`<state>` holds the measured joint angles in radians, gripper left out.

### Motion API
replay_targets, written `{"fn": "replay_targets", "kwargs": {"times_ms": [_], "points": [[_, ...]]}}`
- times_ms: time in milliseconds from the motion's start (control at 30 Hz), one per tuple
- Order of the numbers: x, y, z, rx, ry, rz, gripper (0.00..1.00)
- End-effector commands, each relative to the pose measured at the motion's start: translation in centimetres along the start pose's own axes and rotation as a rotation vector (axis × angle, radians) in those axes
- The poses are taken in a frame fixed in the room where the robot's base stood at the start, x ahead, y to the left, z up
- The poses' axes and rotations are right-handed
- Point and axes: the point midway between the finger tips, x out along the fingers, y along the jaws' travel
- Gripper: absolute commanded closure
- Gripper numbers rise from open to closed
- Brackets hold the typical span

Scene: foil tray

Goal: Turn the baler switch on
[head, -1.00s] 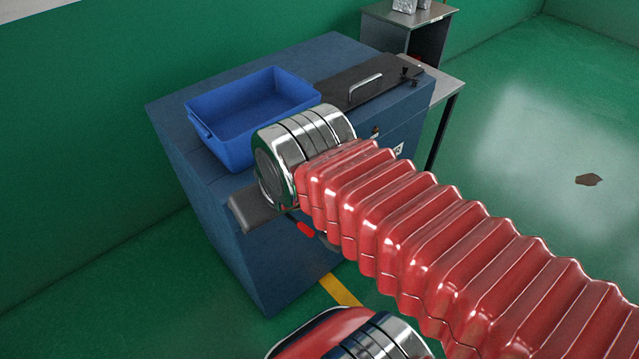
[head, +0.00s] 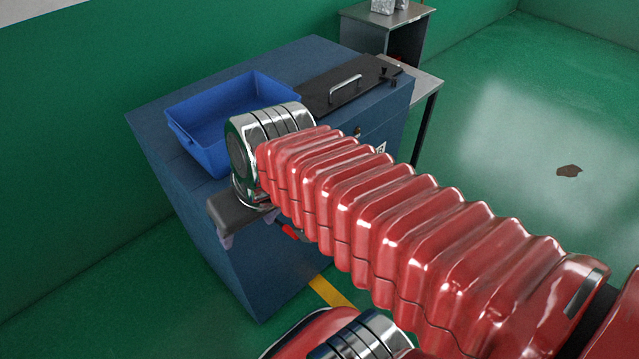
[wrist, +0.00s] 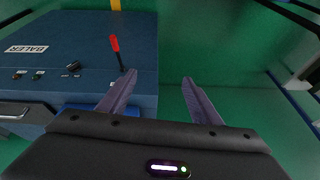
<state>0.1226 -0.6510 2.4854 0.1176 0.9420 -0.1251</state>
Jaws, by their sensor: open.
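The baler is a blue cabinet (head: 235,270); its face with the white BALER label (wrist: 26,49) fills the left of the wrist view. A lever with a red grip (wrist: 115,43) and a dark stem stands out from this face; its red grip also shows in the head view (head: 290,231), below my wrist. A small black knob (wrist: 73,66) sits left of the lever. I cannot tell for sure which is the switch. My gripper (wrist: 159,77) is open and empty. Its left finger is close to the lever's lower end in the picture; contact cannot be told.
A blue bin (head: 205,150) and a dark lid with a metal handle (head: 345,90) are on the cabinet top. A grey table (head: 425,88) and a cabinet (head: 385,35) stand behind. Green floor (head: 500,150) is open at right, with a brown patch (head: 569,171).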

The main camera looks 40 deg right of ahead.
Motion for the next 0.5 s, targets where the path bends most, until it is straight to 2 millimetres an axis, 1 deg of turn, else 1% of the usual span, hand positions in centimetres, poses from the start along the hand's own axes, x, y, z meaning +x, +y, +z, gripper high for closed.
{"fn": "replay_targets", "kwargs": {"times_ms": [33, 200, 500], "points": [[0.8, 0.3, 0.3, 0.029, -0.041, -0.014, 0.41], [3.2, 0.7, 1.1, 0.123, -0.165, -0.091, 0.41], [6.7, 1.3, 1.9, 0.309, -0.33, -0.273, 0.41]]}}
